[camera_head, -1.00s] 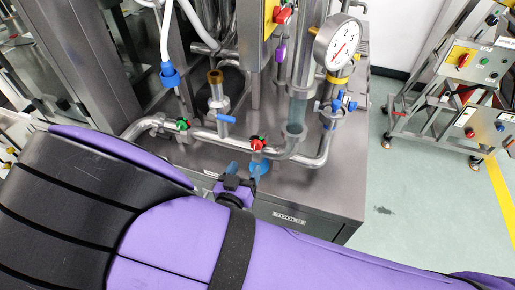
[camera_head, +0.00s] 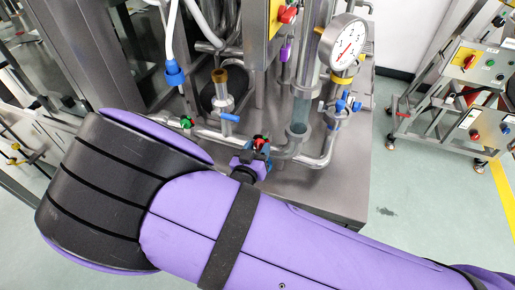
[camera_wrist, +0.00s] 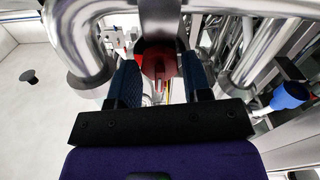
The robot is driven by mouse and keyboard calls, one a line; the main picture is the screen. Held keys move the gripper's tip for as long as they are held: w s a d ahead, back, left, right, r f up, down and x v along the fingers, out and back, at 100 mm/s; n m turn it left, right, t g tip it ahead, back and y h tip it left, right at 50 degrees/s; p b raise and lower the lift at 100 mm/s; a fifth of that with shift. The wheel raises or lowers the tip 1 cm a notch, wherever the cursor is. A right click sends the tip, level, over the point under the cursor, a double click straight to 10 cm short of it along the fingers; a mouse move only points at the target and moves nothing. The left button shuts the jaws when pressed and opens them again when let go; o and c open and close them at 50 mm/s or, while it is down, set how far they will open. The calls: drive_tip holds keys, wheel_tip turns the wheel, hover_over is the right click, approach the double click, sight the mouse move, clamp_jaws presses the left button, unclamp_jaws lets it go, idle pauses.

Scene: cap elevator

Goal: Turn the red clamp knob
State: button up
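The red clamp knob (camera_head: 260,142) sits on the horizontal steel pipe at the front of the machine. My gripper (camera_head: 257,158) is right at it, covering its lower part in the head view. In the wrist view the red knob (camera_wrist: 157,62) shows between the two dark blue fingers of my gripper (camera_wrist: 161,72), below a steel pipe. The fingers stand apart, one on each side of it. No firm contact with the knob is visible.
A green knob (camera_head: 186,122) and a blue-handled valve (camera_head: 229,117) are to the left on the pipework. A pressure gauge (camera_head: 346,43) stands to the upper right. A yellow panel with a red switch (camera_head: 287,14) is above. Open floor (camera_head: 420,200) lies to the right.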

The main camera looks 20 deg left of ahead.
drive_tip(key=c, duration=0.5)
drive_tip(key=shift+m, duration=2.3)
drive_tip(key=o, duration=0.9)
drive_tip(key=s, duration=1)
drive_tip(key=shift+s+a, duration=0.4)
